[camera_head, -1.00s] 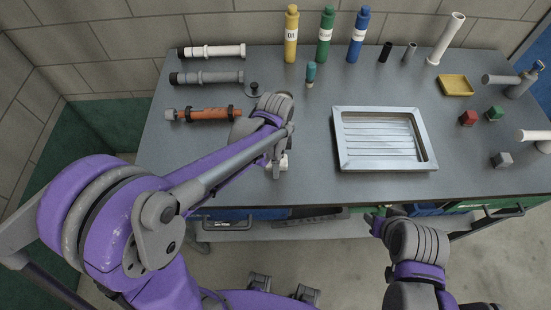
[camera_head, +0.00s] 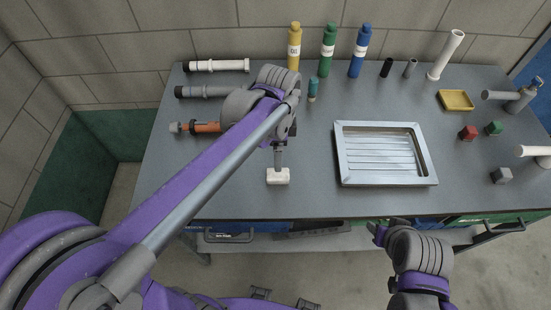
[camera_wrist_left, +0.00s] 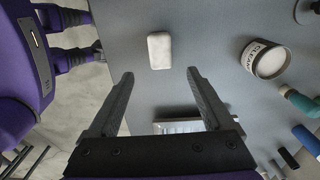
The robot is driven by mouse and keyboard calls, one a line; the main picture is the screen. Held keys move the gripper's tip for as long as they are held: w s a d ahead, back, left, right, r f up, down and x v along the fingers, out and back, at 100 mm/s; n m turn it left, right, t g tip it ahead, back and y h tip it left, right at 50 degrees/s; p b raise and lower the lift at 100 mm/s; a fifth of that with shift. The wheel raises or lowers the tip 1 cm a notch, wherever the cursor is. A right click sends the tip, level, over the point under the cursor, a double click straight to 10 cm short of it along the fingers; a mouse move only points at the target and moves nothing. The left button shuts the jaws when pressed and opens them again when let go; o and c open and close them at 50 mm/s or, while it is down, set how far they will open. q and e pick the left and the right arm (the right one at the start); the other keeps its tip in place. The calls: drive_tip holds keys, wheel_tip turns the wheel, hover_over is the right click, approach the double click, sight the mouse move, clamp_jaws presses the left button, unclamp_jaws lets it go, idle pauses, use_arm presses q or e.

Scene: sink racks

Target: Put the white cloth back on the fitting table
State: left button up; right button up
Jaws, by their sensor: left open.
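The white cloth (camera_head: 278,177) is a small folded block lying on the grey table (camera_head: 225,190), left of the metal tray, near the front edge. In the left wrist view the white cloth (camera_wrist_left: 159,50) lies flat beyond the fingertips, apart from them. My left gripper (camera_head: 279,158) points down above the cloth in the head view. Its two fingers stand wide apart with nothing between them in the left wrist view (camera_wrist_left: 160,75). Of my right arm, only grey and purple links show at the lower right; its fingers are not visible.
A metal tray (camera_head: 386,125) is right of the cloth. A white can marked CLEAN (camera_wrist_left: 265,60) stands nearby. Yellow (camera_head: 294,50), green (camera_head: 328,52) and blue (camera_head: 360,52) bottles line the back. Tubes lie at left. Table around the cloth is clear.

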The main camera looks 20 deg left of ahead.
use_arm(q)
drive_tip(key=s+a+f+n+t, duration=0.2)
drive_tip(key=s+a+n+t, duration=0.1)
drive_tip(key=s+n, duration=0.3)
drive_tip(key=s+a+f+n+t, duration=0.1)
drive_tip(key=s+a+n+t, duration=0.1)
drive_tip(key=s+n, duration=0.4)
drive_tip(key=a+n, duration=0.1)
drive_tip(key=n, duration=0.1)
drive_tip(key=shift+a+f+n+t, duration=0.3)
drive_tip(key=shift+f+n+t, duration=0.1)
